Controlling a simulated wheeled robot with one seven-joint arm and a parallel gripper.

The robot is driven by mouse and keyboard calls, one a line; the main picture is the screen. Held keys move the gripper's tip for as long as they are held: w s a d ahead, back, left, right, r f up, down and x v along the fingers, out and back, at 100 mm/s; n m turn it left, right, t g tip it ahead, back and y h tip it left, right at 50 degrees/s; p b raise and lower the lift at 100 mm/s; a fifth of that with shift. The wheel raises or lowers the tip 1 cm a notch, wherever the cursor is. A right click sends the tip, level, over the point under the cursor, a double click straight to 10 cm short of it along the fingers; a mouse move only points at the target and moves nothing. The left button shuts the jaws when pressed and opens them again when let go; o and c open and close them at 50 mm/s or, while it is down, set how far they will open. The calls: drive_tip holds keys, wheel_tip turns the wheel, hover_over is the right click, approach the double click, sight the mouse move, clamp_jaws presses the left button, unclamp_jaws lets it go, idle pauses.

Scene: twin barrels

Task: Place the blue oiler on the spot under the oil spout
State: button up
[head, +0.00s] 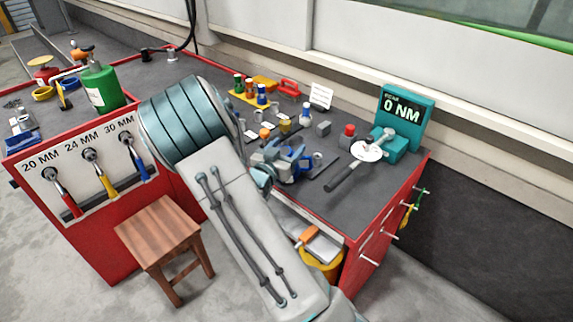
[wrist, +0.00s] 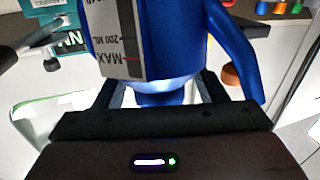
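The blue oiler (wrist: 165,45) fills the upper middle of the wrist view. It has a grey scale strip with "200 ML" and "MAX" marks and a blue handle at its right. My gripper (wrist: 160,93) has its two dark fingers on either side of the oiler's narrower, pale lower part and appears shut on it.
Small bottles (head: 250,88) stand at the back. A wooden stool (head: 158,232) stands on the floor.

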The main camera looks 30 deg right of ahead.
clamp_jaws()
drive_tip(key=shift+r, duration=0.15)
